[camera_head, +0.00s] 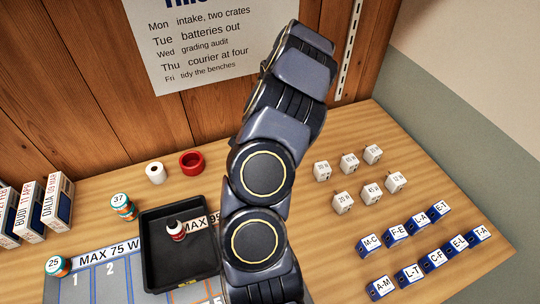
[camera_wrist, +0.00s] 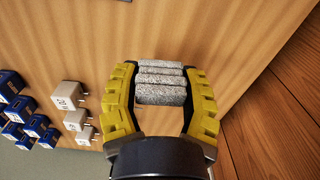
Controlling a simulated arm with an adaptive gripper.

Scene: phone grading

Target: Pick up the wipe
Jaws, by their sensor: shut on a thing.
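The wipe (camera_wrist: 161,94) is a grey, speckled, folded cloth in the wrist view. It lies between the two yellow fingers of my gripper (camera_wrist: 160,70), which are shut on it from both sides. The wooden bench top shows around it; I cannot tell whether the wipe touches the bench. In the head view my arm fills the middle, and neither the gripper nor the wipe shows there.
White chargers (camera_head: 349,163) and blue-and-white labelled blocks (camera_head: 409,231) stand at the right. A black tray (camera_head: 153,268) holds a small red-and-white bottle (camera_head: 176,231). A red tape roll (camera_head: 191,163) and a white roll (camera_head: 155,173) stand behind. A wooden wall (camera_head: 90,90) closes the back.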

